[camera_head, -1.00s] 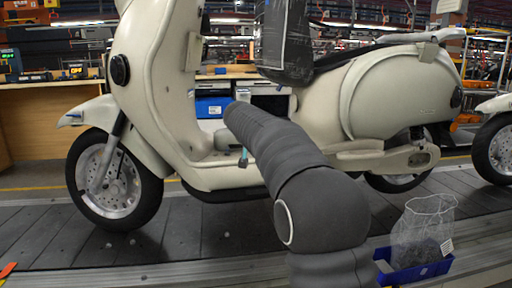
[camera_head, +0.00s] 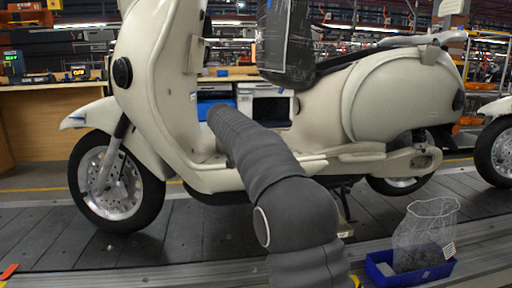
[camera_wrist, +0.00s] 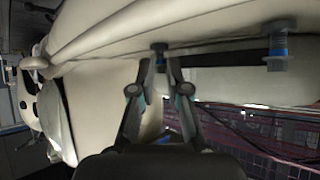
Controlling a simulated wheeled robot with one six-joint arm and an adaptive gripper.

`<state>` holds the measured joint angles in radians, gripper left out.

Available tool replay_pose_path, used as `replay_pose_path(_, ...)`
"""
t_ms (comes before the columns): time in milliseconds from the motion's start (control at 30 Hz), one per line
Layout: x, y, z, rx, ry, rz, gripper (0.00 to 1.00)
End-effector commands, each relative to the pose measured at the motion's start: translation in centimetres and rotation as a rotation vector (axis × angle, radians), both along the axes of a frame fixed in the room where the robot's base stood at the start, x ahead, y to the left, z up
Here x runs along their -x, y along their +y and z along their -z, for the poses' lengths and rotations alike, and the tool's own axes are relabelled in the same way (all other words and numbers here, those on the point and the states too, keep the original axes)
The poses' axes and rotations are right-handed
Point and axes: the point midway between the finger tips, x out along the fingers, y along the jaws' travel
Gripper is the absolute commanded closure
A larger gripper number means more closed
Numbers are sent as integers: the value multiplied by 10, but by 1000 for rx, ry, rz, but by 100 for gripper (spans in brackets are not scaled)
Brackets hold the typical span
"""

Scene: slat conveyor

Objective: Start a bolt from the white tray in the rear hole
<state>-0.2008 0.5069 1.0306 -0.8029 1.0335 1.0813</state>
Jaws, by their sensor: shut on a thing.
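A cream scooter (camera_head: 165,100) stands upright on the slat conveyor. My gripper (camera_wrist: 160,65) shows in the wrist view, its two fingers closed on a small dark bolt (camera_wrist: 160,48). The bolt's upper end is at or close to the cream body panel (camera_wrist: 110,38); I cannot tell whether it is in a hole. A second bolt (camera_wrist: 277,45) with a blue band stands at the panel to the right, apart from my gripper. In the head view my arm covers the gripper. I cannot make out the white tray or the rear hole.
Another scooter's wheel (camera_head: 497,152) is at the right edge. A workbench (camera_head: 45,120) stands behind. The scooter body closes in around my gripper.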

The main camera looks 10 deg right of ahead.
Motion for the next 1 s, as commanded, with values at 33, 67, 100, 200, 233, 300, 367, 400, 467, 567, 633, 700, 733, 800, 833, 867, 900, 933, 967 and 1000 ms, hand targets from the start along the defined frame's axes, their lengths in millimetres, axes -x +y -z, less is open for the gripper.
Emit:
replay_pose_path(33, -1, 1, 5, 0, 12, 12, 100)
replay_pose_path(67, -1, 1, 5, 0, 12, 23, 100)
replay_pose_path(100, -2, 1, 4, 1, 11, 38, 100)
replay_pose_path(200, -2, 2, 4, 1, 11, 79, 100)
replay_pose_path(233, -2, 2, 4, 1, 11, 90, 100)
replay_pose_path(300, -3, 2, 4, 1, 11, 110, 100)
replay_pose_path(367, -3, 2, 4, 0, 12, 128, 100)
replay_pose_path(400, -3, 3, 4, 0, 11, 139, 100)
replay_pose_path(467, -3, 3, 4, 1, 11, 157, 100)
replay_pose_path(567, -4, 3, 4, 1, 10, 183, 100)
replay_pose_path(633, -4, 3, 4, 1, 11, 198, 100)
replay_pose_path(700, -4, 4, 4, -1, 10, 215, 100)
replay_pose_path(733, -4, 4, 4, 0, 10, 221, 100)
replay_pose_path(800, -4, 4, 5, 0, 11, 236, 100)
replay_pose_path(833, -4, 4, 5, 0, 11, 241, 100)
replay_pose_path(867, -4, 4, 5, 0, 9, 245, 100)
replay_pose_path(900, -4, 4, 5, -1, 9, 249, 100)
replay_pose_path(933, -4, 4, 5, 0, 8, 251, 100)
replay_pose_path(967, -4, 4, 5, 0, 8, 253, 100)
replay_pose_path(1000, -4, 4, 5, 1, 9, 253, 100)
